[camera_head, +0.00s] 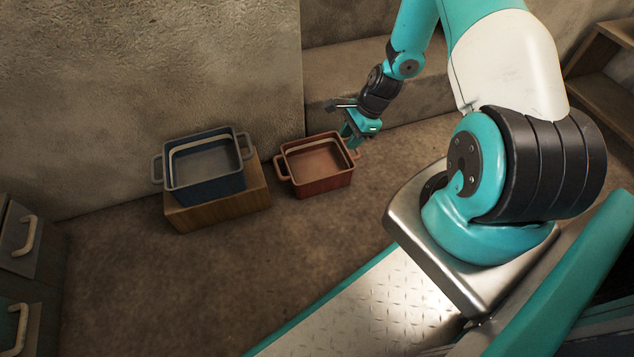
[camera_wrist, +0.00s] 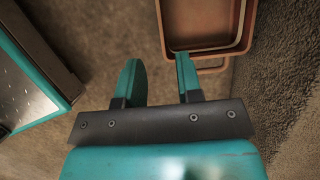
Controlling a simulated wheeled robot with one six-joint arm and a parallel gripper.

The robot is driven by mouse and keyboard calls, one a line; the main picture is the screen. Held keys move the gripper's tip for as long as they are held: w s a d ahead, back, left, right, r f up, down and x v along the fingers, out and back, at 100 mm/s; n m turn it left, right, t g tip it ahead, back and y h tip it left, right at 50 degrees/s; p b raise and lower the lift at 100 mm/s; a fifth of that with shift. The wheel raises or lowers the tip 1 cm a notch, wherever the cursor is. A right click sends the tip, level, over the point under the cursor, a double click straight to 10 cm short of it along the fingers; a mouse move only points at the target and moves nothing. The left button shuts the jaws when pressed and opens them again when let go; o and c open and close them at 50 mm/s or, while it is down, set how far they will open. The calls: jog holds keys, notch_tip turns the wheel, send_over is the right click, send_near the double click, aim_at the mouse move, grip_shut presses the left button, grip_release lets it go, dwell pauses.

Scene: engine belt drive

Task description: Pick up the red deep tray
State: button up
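The red deep tray (camera_head: 317,184) stands on the floor by the wall, upright, with a loop handle at each side. It looks empty. My gripper (camera_head: 351,138) is at the tray's right end, close to the right handle. In the wrist view my gripper (camera_wrist: 158,62) is open, its two fingers apart with nothing between them. The red tray (camera_wrist: 203,22) shows there at the upper right, partly cut off by the frame. The right finger overlaps its near rim, beside the handle; I cannot tell whether they touch.
A blue tray (camera_head: 208,188) sits on a low wooden block (camera_head: 222,208) just left of the red tray. A drawer cabinet (camera_head: 22,245) is at the far left and a wooden shelf (camera_head: 598,75) at the upper right. The floor in front of the trays is clear.

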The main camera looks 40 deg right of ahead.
jog(key=d+b+x, duration=0.1)
jog(key=b+x, duration=0.6)
jog(key=x, duration=0.5)
jog(key=b, duration=0.5)
send_over(325, 188)
notch_tip(325, 188, down, 6)
jog(key=shift+f, duration=0.1)
grip_shut()
dwell(0.5)
